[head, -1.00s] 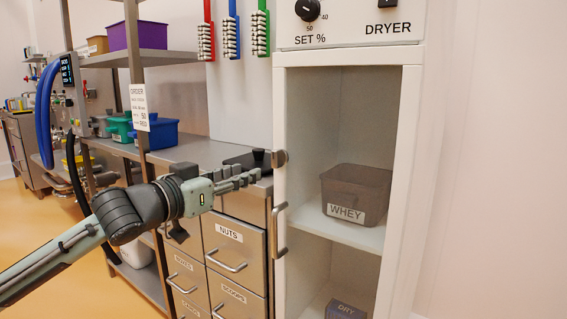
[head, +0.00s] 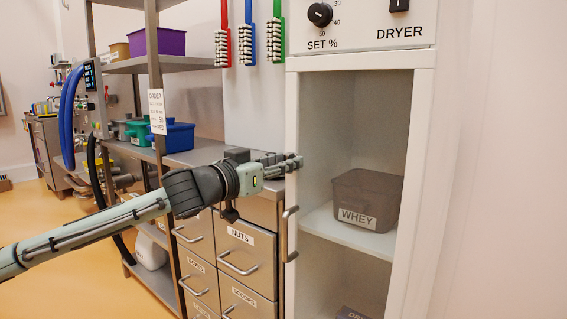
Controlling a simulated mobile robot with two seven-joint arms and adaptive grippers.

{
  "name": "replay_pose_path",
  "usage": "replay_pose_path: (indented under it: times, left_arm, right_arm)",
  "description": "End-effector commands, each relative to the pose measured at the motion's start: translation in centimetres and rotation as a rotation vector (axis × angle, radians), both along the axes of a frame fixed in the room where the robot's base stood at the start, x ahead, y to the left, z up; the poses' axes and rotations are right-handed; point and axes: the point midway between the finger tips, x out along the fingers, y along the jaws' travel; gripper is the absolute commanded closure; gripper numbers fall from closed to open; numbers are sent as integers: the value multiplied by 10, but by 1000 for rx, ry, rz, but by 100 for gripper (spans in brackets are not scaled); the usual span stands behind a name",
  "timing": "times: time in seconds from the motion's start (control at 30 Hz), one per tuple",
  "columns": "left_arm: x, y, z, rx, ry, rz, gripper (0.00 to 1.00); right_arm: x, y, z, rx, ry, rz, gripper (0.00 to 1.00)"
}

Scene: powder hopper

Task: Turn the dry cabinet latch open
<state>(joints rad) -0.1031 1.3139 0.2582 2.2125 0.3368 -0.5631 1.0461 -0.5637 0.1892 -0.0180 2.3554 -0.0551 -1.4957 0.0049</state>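The dry cabinet (head: 424,170) is white and stands at the right, with a see-through front and a vertical metal handle (head: 289,235) on its left edge. The latch sits above that handle on the same edge, and now my gripper hides it. My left gripper (head: 292,162) reaches in from the left with its fingers level, tips at the cabinet's left edge where the latch is. The fingers overlap from this side, so I cannot tell whether they are apart, shut or touching the latch. My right gripper is out of view.
A brown WHEY bin (head: 365,200) stands on a shelf inside the cabinet. Steel drawers (head: 245,255) with protruding handles lie left of the cabinet, under my arm. A shelf post (head: 156,75) and a blue bin (head: 178,137) stand further left.

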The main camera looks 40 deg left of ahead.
Motion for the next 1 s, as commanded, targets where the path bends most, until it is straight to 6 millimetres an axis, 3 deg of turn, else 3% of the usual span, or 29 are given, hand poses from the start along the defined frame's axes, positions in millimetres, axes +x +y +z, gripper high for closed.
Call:
replay_pose_path:
  times: [0.33,0.63,1.0]
  left_arm:
    - [2,0,0,2,0,1,66]
    - [2,0,0,1,0,1,100]
    - [2,0,1,24,-2,0,100]
  right_arm:
    - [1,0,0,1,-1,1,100]
    - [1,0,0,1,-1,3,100]
    - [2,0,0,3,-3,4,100]
